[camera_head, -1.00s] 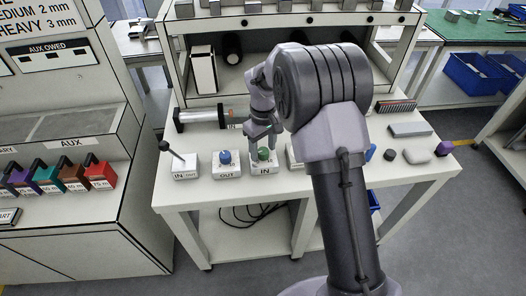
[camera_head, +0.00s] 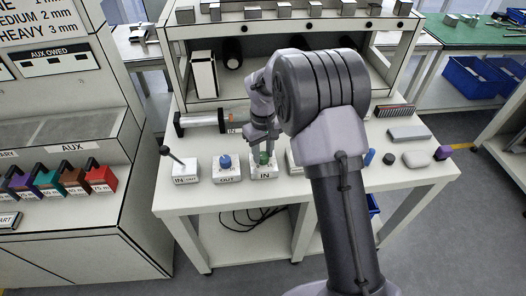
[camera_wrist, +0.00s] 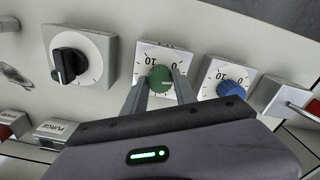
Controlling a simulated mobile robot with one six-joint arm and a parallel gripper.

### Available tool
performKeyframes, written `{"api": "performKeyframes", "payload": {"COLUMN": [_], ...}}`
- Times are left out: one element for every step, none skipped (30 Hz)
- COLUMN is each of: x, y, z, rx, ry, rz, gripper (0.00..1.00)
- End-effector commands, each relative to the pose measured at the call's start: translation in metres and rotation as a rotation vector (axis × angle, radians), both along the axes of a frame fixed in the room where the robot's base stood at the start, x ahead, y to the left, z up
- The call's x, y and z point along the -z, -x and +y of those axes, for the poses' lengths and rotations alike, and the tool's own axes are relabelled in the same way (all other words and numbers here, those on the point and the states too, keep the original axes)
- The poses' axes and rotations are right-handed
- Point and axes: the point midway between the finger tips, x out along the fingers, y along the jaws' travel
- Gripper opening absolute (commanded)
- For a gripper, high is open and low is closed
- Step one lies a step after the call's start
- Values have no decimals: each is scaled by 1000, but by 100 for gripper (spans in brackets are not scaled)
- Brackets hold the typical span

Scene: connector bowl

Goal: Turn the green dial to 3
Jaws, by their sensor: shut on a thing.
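The green dial (camera_wrist: 160,79) sits on a white box with a numbered face, near the front edge of the table. In the head view the green dial (camera_head: 263,158) shows on the box marked IN. My gripper (camera_wrist: 162,88) is shut on the green dial, with one finger on each side of it. In the head view my gripper (camera_head: 262,150) reaches down onto the dial from above. The fingers hide part of the scale, so I cannot read the number the dial points to.
A blue dial (camera_head: 226,161) on a box marked OUT stands left of the green one, and a lever box (camera_head: 184,171) is further left. The wrist view shows a black knob (camera_wrist: 69,61) on the other side. A shelf (camera_head: 290,62) rises behind.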

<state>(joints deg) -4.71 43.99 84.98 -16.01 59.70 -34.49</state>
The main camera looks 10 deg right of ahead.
Motion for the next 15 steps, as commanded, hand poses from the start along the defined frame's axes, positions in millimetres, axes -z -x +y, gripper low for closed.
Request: {"api": "performKeyframes", "payload": {"x": [-2,-2,-2,-2,-2,-2,-2,-2,-2,-2,-2,-2,-2,-1,-1], "y": [0,0,0,0,0,0,0,0,0,0,0,0,0,0,0], "z": [0,0,0,0,0,0,0,0,0,0,0,0,0,0,0], "rx": [32,57,92,119,148,185,214,243,280,309,337,373,400,426,460], "ry": [0,0,0,0,0,0,0,0,0,-1,-1,0,0,0,0], "rz": [-1,-1,-1,-1,-1,-1,0,0,0,0,0,-1,-1,-1,-1], "gripper": [0,0,0,0,0,0,0,0,0,0,0,0,0,0,0]}}
